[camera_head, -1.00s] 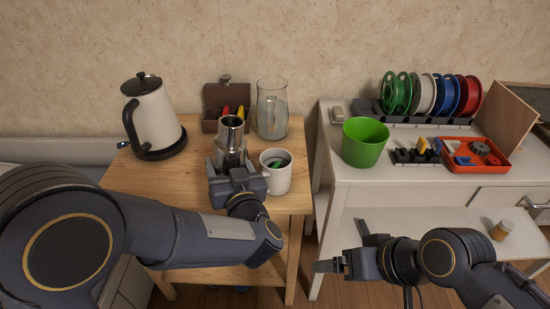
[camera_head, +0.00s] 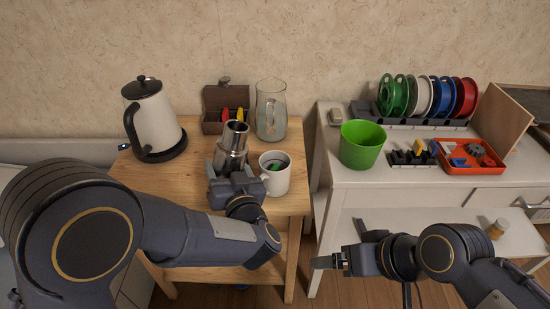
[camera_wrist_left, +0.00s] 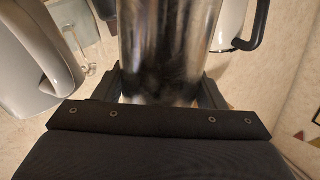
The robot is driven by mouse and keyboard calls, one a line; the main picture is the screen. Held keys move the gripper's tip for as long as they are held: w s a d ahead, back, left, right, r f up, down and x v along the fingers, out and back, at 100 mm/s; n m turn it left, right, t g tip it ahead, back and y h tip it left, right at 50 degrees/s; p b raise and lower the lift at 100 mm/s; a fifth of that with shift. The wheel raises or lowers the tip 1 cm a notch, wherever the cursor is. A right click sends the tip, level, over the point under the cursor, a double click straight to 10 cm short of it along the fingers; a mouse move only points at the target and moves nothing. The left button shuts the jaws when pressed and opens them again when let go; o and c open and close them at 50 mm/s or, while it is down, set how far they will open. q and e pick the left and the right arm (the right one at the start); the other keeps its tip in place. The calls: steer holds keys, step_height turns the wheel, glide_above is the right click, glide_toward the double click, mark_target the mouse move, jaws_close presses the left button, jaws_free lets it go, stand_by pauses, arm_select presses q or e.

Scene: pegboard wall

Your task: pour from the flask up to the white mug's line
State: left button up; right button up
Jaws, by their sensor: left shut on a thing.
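The shiny metal flask (camera_head: 233,140) is above the left wooden table, its top leaning slightly right toward the mug. My left gripper (camera_head: 231,168) is shut around its lower body. The flask also fills the middle of the left wrist view (camera_wrist_left: 168,45), between the fingers. The white mug (camera_head: 276,184) stands upright just right of the flask. Something green and dark shows inside it; its line and fill level cannot be made out. No stream of liquid shows. My right gripper (camera_head: 343,245) is open and empty, low in front of the white shelf unit.
A kettle (camera_head: 155,120) stands left on the wooden table (camera_head: 140,185). A glass pitcher (camera_head: 271,110) and a brown box (camera_head: 214,103) stand behind the flask. A green bin (camera_head: 361,146), spools and an orange tray (camera_head: 462,167) occupy the white unit at right.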

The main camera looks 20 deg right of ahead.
arm_select(q)
steer(key=shift+r, duration=0.1)
steer(key=shift+r+m+p, duration=0.15)
steer(key=shift+m+p, duration=0.25)
steer(key=shift+p, duration=0.1)
steer(key=shift+a+m+p, duration=0.1)
steer(key=shift+m+p, duration=0.3)
steer(key=shift+p, duration=0.05)
steer(key=shift+a, duration=0.1)
